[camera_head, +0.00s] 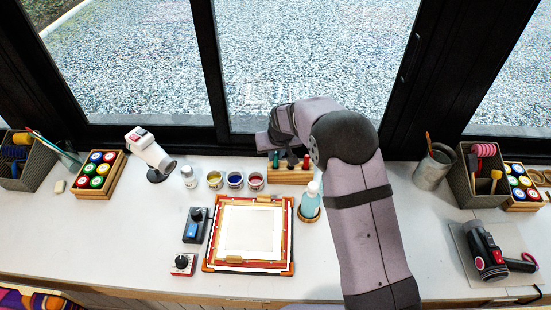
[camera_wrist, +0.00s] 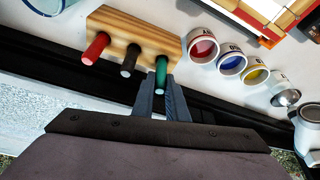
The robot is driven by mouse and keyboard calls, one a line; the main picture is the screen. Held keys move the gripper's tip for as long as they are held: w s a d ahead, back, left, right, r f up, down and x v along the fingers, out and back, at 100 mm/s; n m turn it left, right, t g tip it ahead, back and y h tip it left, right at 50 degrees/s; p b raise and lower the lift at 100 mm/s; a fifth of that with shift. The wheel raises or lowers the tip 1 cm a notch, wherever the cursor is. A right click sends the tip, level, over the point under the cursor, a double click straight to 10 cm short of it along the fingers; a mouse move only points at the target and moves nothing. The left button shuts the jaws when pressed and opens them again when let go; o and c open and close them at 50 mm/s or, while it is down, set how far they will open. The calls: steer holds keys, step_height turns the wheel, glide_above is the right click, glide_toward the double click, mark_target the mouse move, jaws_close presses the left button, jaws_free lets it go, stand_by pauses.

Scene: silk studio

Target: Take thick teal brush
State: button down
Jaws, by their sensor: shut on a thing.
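The thick teal brush (camera_wrist: 160,74) stands in a light wooden holder (camera_wrist: 118,27), at the end of a row with a black-handled brush (camera_wrist: 131,56) and a red-handled brush (camera_wrist: 96,46). My gripper (camera_wrist: 158,88) is shut on the teal brush's handle in the wrist view. The brush's lower part is hidden in the holder. In the head view the holder (camera_head: 298,176) stands near the window, and the teal brush (camera_head: 276,159) shows at its left end under my arm. My fingertips are hidden there.
Red, blue and yellow paint jars (camera_head: 235,180) stand left of the holder. A light-blue bottle (camera_head: 310,201) stands close in front of it. A framed screen (camera_head: 250,232) lies in the middle of the table. The window frame (camera_head: 226,110) is close behind.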

step_height(320, 180, up, 9)
steer(key=b, duration=0.2)
steer(key=shift+b, duration=0.35)
